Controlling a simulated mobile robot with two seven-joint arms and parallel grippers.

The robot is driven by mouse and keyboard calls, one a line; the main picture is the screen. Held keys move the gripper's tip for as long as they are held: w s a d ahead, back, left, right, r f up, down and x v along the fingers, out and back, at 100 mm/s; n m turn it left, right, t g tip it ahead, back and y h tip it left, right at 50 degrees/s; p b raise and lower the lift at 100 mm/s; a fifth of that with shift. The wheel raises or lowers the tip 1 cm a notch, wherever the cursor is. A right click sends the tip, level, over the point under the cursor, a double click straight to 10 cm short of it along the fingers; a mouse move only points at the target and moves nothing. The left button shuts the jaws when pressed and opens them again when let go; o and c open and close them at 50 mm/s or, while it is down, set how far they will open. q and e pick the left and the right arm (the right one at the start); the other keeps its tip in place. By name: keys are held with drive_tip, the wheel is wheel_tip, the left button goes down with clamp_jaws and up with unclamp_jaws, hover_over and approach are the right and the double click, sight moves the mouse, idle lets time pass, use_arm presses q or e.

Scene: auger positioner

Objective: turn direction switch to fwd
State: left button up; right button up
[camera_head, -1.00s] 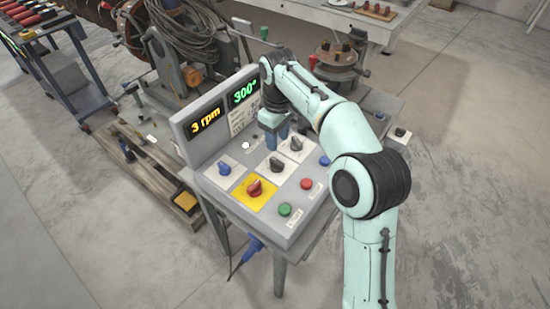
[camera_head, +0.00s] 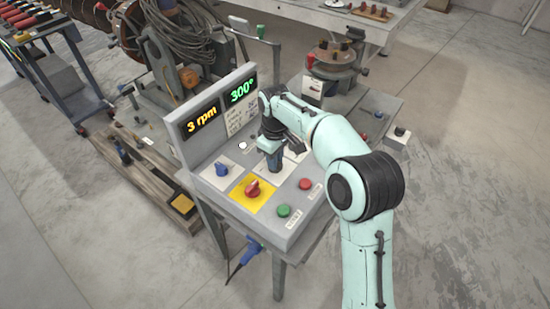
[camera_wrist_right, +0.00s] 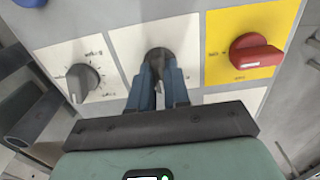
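A dark selector knob on a white plate shows at the fingertips of my right gripper in the right wrist view (camera_wrist_right: 160,70). The blue fingers straddle the knob with a narrow gap between them; I cannot tell whether they press on it. In the head view my right gripper (camera_head: 273,162) points down at the sloped control panel (camera_head: 232,205) and hides that knob. A second black knob (camera_wrist_right: 83,80) with a printed dial is to the left in the wrist view. I cannot read which label marks the direction switch. My left gripper is not in view.
A red switch (camera_head: 253,189) on a yellow plate, a blue knob (camera_head: 222,169), a green button (camera_head: 283,211) and a red button (camera_head: 305,184) sit close by. The displays (camera_head: 220,107) read 3 rpm and 300°. The positioner (camera_head: 335,62) stands behind.

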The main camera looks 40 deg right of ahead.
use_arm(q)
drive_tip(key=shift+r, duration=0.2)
use_arm(e)
clamp_jaws()
drive_tip(key=m+p, duration=0.2)
drive_tip(key=m, duration=0.1)
drive_tip(key=shift+r+m, duration=0.1)
drive_tip(key=shift+m, duration=0.3)
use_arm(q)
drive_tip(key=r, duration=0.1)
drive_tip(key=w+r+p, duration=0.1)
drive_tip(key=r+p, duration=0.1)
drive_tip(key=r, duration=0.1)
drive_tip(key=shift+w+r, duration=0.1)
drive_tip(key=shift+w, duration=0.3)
use_arm(e)
drive_tip(key=m, duration=0.5)
drive_tip(key=o, duration=0.7)
unclamp_jaws()
drive_tip(key=shift+o, duration=0.2)
